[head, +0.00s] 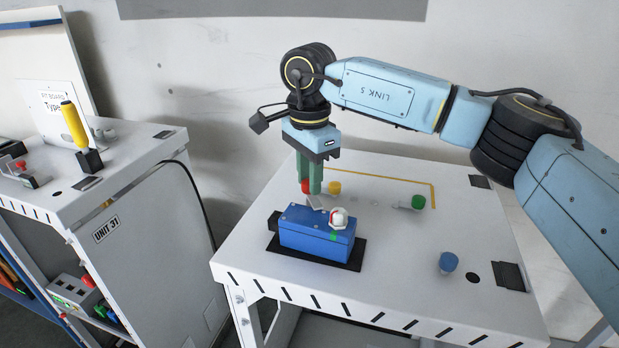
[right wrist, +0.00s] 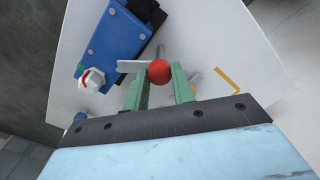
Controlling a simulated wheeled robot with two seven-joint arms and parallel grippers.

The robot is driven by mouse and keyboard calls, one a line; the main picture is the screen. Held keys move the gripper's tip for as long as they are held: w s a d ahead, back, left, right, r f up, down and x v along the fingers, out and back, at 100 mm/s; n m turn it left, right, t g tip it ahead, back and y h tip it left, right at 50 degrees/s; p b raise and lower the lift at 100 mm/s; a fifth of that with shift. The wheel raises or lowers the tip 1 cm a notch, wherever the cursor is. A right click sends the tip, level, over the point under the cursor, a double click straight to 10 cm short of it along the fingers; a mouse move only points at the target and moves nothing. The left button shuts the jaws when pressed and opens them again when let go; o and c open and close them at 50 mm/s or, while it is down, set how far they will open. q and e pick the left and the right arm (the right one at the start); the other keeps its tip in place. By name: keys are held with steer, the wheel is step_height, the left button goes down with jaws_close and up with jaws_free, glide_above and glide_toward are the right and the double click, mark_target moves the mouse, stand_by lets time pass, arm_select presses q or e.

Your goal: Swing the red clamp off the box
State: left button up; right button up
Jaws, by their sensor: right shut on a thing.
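The blue box (head: 317,236) sits on a black plate on the white table. The red clamp's round red knob (head: 305,187) is at the box's back side, and the knob (right wrist: 159,72) also shows in the right wrist view. A grey clamp arm (right wrist: 130,66) runs from near the knob toward the box. My right gripper (head: 309,185) points down behind the box, shut on the red knob, with a green finger on each side of it. My left gripper is not in view.
A white knob with a red mark (head: 338,218) is on the box. Yellow (head: 334,188), green (head: 418,202) and blue (head: 448,262) knobs stand on the table (head: 400,290). A cabinet (head: 140,220) with a yellow-handled lever (head: 75,125) stands at left.

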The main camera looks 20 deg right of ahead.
steer(key=n, duration=0.5)
steer(key=shift+n, duration=0.3)
steer(key=n, duration=0.5)
steer(key=shift+r, duration=0.1)
steer(key=shift+n, duration=0.3)
steer(key=shift+w, duration=0.1)
steer(key=o, duration=1)
step_height(320, 180, up, 13)
steer(key=shift+r+b, duration=0.2)
steer(key=shift+b, duration=0.55)
